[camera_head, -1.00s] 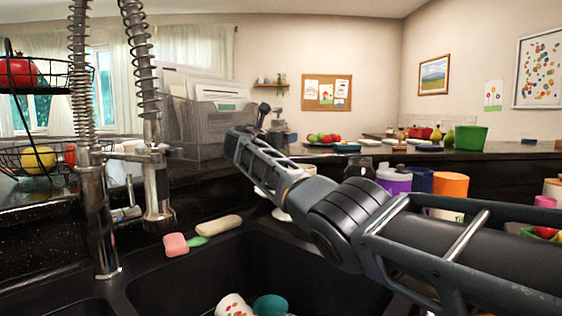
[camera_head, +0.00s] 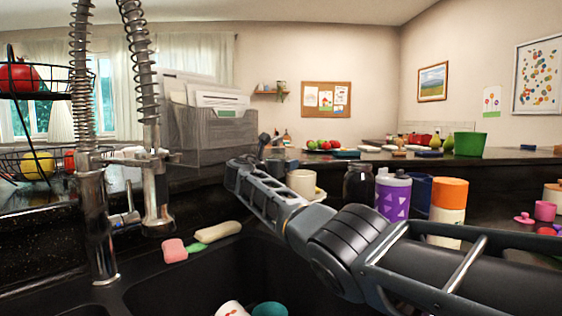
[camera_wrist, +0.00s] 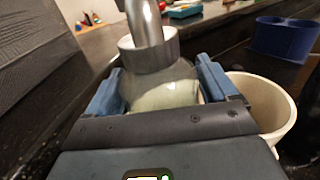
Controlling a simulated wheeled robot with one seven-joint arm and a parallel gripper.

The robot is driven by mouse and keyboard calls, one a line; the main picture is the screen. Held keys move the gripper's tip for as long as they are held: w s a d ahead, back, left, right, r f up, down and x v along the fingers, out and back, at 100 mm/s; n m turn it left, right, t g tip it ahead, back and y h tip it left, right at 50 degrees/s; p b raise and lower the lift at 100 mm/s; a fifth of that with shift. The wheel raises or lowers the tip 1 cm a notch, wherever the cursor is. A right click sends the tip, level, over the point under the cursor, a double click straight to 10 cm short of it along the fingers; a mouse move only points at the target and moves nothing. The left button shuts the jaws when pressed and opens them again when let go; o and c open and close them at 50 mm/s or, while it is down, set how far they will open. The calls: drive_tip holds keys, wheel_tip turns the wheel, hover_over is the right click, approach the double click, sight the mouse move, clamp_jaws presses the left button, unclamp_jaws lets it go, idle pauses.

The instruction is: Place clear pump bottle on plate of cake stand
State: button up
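The clear pump bottle (camera_wrist: 160,92) has a grey collar and a metal pump, and pale liquid inside. It sits between the two blue fingers of my gripper (camera_wrist: 158,90) in the wrist view, and they look closed on its sides. In the head view, the dark pump head (camera_head: 264,139) shows just past my wrist; the body is hidden. A pale plate rim (camera_head: 319,194), seemingly of the cake stand, shows below a cream cup (camera_head: 301,182), right of my gripper. The cup also shows close to the right finger in the wrist view (camera_wrist: 266,105). The stand is mostly hidden.
A dark jar (camera_head: 358,186), a purple bottle (camera_head: 393,196), a blue cup (camera_head: 419,190) and an orange-capped bottle (camera_head: 448,208) stand to the right. A wire file holder (camera_head: 215,138) is behind. The faucet (camera_head: 98,225) and sink are at left, with soap (camera_head: 175,250) on the rim.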

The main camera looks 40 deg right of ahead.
drive_tip(key=shift+o, duration=1.1)
drive_tip(key=shift+r, duration=0.1)
drive_tip(key=p+v, duration=1.2)
drive_tip(key=p, duration=0.1)
drive_tip(key=shift+p, duration=0.3)
